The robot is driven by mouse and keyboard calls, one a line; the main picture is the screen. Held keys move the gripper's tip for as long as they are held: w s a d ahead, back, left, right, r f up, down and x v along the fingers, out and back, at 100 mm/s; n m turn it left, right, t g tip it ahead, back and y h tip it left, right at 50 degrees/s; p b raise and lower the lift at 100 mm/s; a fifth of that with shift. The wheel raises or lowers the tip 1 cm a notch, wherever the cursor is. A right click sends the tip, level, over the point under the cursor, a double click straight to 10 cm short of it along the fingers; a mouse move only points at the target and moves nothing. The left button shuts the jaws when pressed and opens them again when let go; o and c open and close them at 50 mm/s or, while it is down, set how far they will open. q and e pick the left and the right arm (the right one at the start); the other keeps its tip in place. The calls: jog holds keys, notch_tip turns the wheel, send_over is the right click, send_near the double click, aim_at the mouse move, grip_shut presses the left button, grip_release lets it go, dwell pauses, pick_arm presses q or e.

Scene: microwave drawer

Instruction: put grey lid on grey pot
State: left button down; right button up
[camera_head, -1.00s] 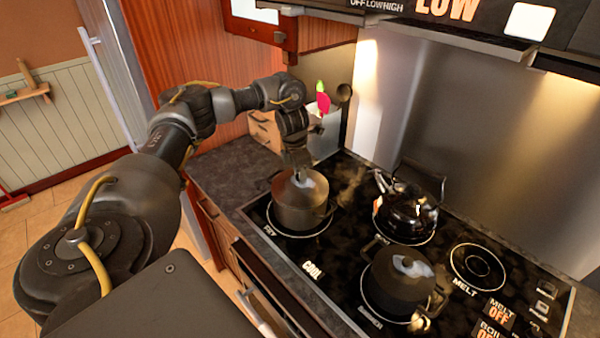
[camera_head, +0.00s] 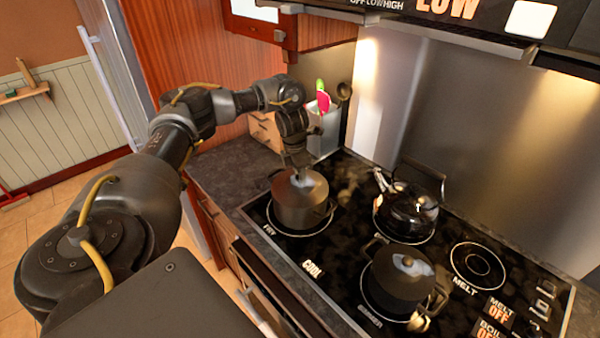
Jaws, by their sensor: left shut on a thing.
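The grey pot (camera_head: 301,212) stands on the burner at the left of the cooktop, marked FRY. The grey lid (camera_head: 313,184) lies at the pot's top; I cannot tell whether it is fully seated on the rim. My left gripper (camera_head: 300,171) points down from above and is shut on the lid at its middle. The fingertips and the lid's knob are small and partly hidden. My right gripper is not in view.
A darker lidded pot (camera_head: 399,286) stands on the front burner. A black kettle (camera_head: 408,214) stands behind it. An empty burner (camera_head: 478,266) is at the right. A utensil holder (camera_head: 327,133) stands behind my left gripper.

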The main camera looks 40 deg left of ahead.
pick_arm(q)
jog(key=c, duration=1.1)
grip_release()
jog(key=shift+o, duration=0.5)
jog(key=o, duration=0.4)
jog(key=shift+r, duration=0.1)
